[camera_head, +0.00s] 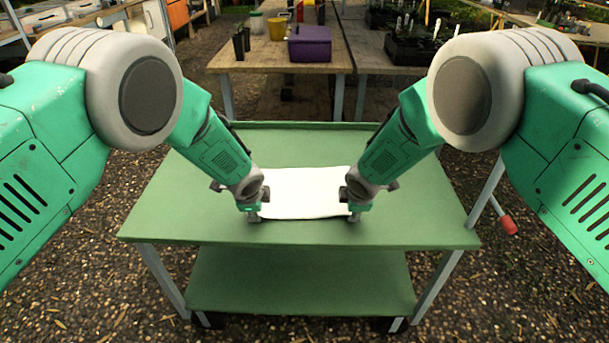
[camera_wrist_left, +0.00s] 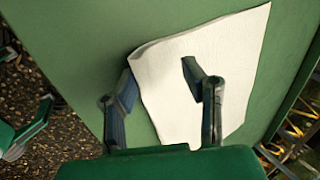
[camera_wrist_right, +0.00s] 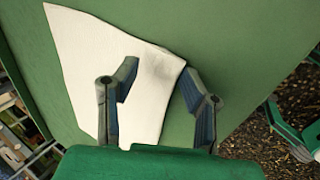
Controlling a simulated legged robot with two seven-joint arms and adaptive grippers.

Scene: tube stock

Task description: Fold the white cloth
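The white cloth (camera_head: 305,188) lies on the green table top, a roughly rectangular piece with its near edge towards me. My left gripper (camera_head: 254,215) is at its near left corner and my right gripper (camera_head: 354,213) at its near right corner. In the left wrist view the fingers (camera_wrist_left: 160,82) are apart, one over the cloth (camera_wrist_left: 225,55) and one just outside its edge. In the right wrist view the fingers (camera_wrist_right: 157,82) are likewise apart on either side of the cloth's (camera_wrist_right: 90,50) edge. Whether the cloth lies in one or more layers cannot be told.
The green cart top (camera_head: 420,225) is clear around the cloth, with a lower shelf (camera_head: 300,280) beneath. A wooden bench (camera_head: 275,60) behind carries a purple box (camera_head: 310,43) and pots. A darker bench with plant trays (camera_head: 415,48) stands at the back right.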

